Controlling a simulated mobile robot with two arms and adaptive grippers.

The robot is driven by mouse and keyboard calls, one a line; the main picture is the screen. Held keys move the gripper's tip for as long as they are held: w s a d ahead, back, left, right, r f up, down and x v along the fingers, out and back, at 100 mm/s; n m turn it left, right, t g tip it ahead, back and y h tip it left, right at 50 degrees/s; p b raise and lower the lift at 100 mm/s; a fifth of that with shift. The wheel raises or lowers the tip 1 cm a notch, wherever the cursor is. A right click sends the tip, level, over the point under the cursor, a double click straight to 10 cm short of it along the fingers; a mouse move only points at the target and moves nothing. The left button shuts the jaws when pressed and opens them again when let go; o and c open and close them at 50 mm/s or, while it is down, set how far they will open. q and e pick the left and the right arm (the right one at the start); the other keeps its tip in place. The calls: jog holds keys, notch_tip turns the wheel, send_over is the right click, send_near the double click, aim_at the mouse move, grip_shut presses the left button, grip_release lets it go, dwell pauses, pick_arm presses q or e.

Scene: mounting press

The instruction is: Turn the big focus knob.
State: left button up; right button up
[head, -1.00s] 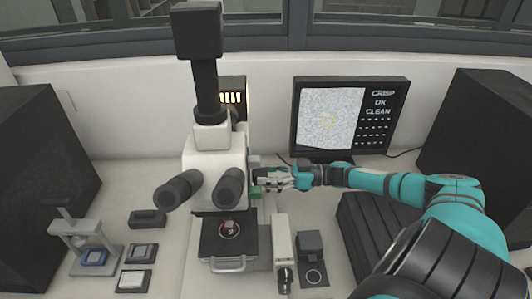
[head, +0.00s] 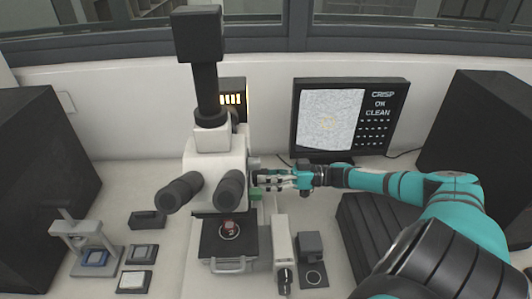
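The white microscope (head: 217,145) stands in the middle of the bench, with two black eyepieces and a black camera tube on top. My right gripper (head: 262,180) reaches in from the right and is at the microscope's right side, beside the body at eyepiece height. A small dark part of the microscope (head: 254,163) shows just above its fingertips. The big focus knob cannot be made out clearly; the gripper covers much of that side. At this size I cannot tell whether the fingers are closed on anything. My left gripper is not in view.
A sample lies on the black stage (head: 212,243). A white box with a small knob (head: 282,248) and a grey block (head: 310,247) stand right of the stage. A small press (head: 72,238) and trays are at left.

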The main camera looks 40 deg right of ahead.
jog(key=o, duration=0.5)
jog(key=shift+v, duration=3.8)
